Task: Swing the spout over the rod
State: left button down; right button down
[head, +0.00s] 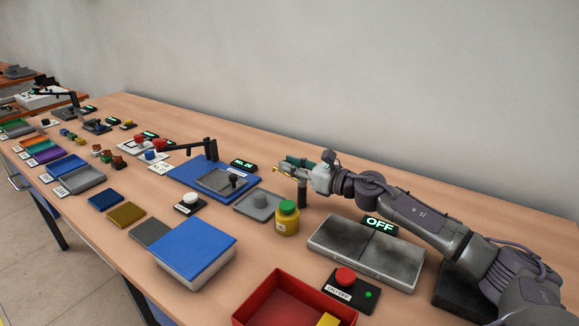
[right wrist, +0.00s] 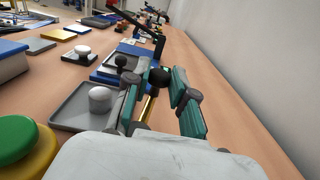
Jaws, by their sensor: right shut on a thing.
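My right gripper (head: 287,168) is shut on a thin brass-coloured bar (right wrist: 151,106), which looks like the spout. Its yellowish end (head: 274,168) points left, and a black knob (right wrist: 159,77) shows between the teal fingers. A dark upright post (head: 302,192) stands just below the gripper; whether it joins the bar is hidden. To the left, a grey tray (head: 243,208) holds a short grey cylinder (right wrist: 100,98). Beyond it, a black-knobbed piece (head: 232,179) stands on a grey block. I cannot tell which is the rod. My left gripper is out of view.
A yellow jar with a green lid (head: 287,217) stands close to the gripper. A black swing arm (head: 188,147) rises over a blue plate further left. A grey two-part plate (head: 340,247), red button box (head: 345,277) and red bin (head: 250,309) are nearer. The wall side is clear.

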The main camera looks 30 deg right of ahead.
jog(key=shift+f, duration=0.1)
dwell(0.5)
jog(key=c, duration=1)
grip_release()
jog(key=shift+s, duration=0.1)
jog(key=v, duration=1.2)
jog(key=shift+d, duration=0.1)
jog(key=shift+c, duration=0.4)
